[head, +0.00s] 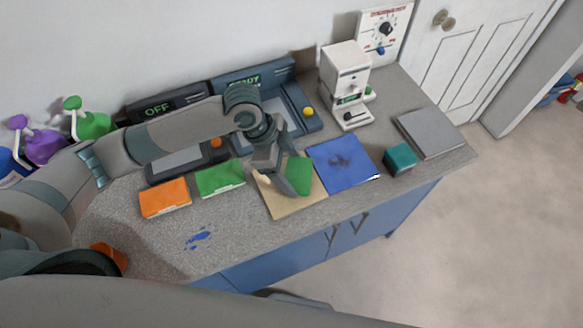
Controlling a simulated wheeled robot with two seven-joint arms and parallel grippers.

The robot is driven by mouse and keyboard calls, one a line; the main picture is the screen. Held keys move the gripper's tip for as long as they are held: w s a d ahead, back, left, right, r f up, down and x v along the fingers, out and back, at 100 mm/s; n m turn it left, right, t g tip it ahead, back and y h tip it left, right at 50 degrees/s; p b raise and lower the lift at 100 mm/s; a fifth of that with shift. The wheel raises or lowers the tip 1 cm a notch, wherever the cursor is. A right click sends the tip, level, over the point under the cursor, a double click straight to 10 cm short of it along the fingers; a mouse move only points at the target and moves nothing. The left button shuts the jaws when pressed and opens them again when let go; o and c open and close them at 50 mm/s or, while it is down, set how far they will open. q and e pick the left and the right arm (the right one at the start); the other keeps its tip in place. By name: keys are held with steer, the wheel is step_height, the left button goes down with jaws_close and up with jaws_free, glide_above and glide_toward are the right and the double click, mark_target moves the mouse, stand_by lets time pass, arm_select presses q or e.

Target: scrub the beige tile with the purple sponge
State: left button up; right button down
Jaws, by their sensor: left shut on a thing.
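The beige tile (290,207) lies flat on the grey counter, partly covered by my left gripper (290,180). The gripper is shut on a green block that looks like a sponge (301,172), over the tile's upper right part. I cannot tell whether the block touches the tile. I see no purple sponge; the only purple thing is a spray bottle (40,146) at the far left. My right gripper is not in view.
A blue tile (355,172) with a dark smudge, a teal block (400,159) and a grey slab (431,132) lie to the right. Orange (165,198) and green (220,179) flat packs lie left. A blue stain (199,237) marks the front counter. Machines stand behind.

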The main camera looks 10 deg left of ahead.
mark_target(270, 191)
arm_select(q)
steer(key=shift+s+a+r+p, duration=0.1)
steer(key=shift+s+a+p, duration=0.55)
steer(key=shift+a+p, duration=0.15)
steer(key=shift+s+a+p, duration=0.3)
steer(key=shift+s+a, duration=0.2)
steer(key=shift+a, duration=0.25)
steer(key=shift+s+a+p, duration=0.55)
steer(key=shift+a, duration=0.15)
steer(key=shift+s+a+f+p, duration=0.2)
steer(key=shift+s+a+p, duration=0.1)
steer(key=shift+s+a, duration=0.3)
steer(key=shift+a+f, duration=0.1)
steer(key=shift+a, duration=0.1)
